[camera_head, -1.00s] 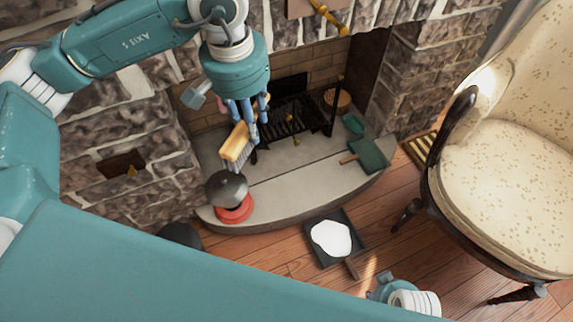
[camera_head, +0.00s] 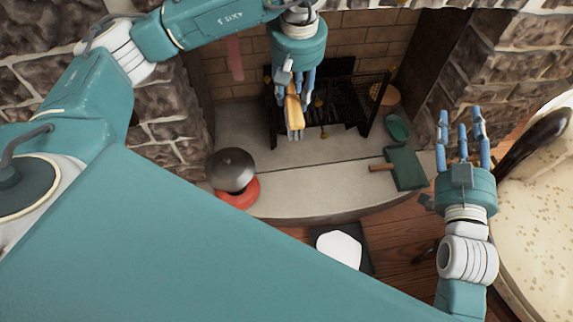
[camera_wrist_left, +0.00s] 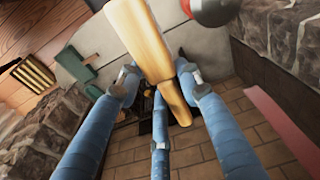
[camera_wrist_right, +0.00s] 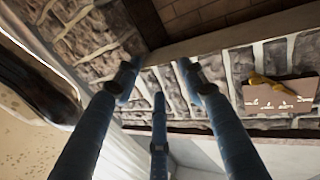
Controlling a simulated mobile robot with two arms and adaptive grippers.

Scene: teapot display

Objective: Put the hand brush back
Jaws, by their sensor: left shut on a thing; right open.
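The hand brush (camera_head: 294,112) has a yellow-tan wooden body and hangs in my left gripper (camera_head: 294,92), in front of the fireplace opening.
A dark round-lidded pot (camera_head: 231,170) on a red base (camera_head: 239,192) stands on the hearth's left. A green dustpan (camera_head: 405,169) lies at its right. A black grate (camera_head: 330,98) fills the fireplace. A dark tray with white contents (camera_head: 340,247) is on the floor. The armchair (camera_head: 535,210) stands right.

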